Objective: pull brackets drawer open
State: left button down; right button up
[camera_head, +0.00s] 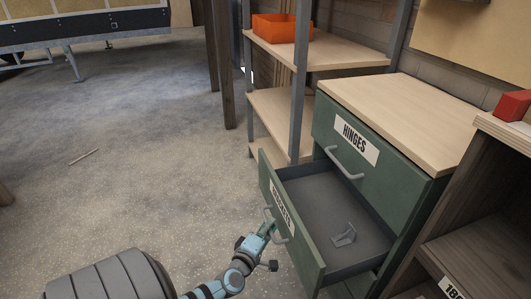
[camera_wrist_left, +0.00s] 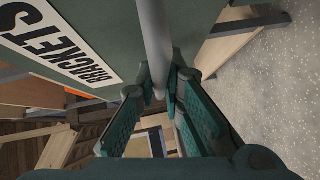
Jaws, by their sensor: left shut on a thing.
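The green brackets drawer (camera_head: 306,256) stands pulled well out of the cabinet, below the hinges drawer. Its grey inside shows, with a small metal bracket (camera_head: 344,236) lying on the bottom. My left gripper (camera_head: 268,230) is at the front of this drawer, shut on its handle. In the left wrist view the grey handle bar (camera_wrist_left: 157,45) runs down between the fingertips (camera_wrist_left: 160,92), beside the BRACKETS label (camera_wrist_left: 58,42). My right gripper is not in view.
The hinges drawer (camera_head: 390,180) above is shut. A shelf rack with an orange bin (camera_head: 281,28) stands behind the cabinet. A dark wooden shelf unit (camera_head: 478,210) stands close at right. The concrete floor (camera_head: 150,180) at left is mostly clear, with a thin stick (camera_head: 83,156) on it.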

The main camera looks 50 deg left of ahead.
pick_arm(q)
jog(key=shift+s, duration=0.1)
jog(key=c, duration=1.7)
grip_release()
jog(key=v, duration=1.2)
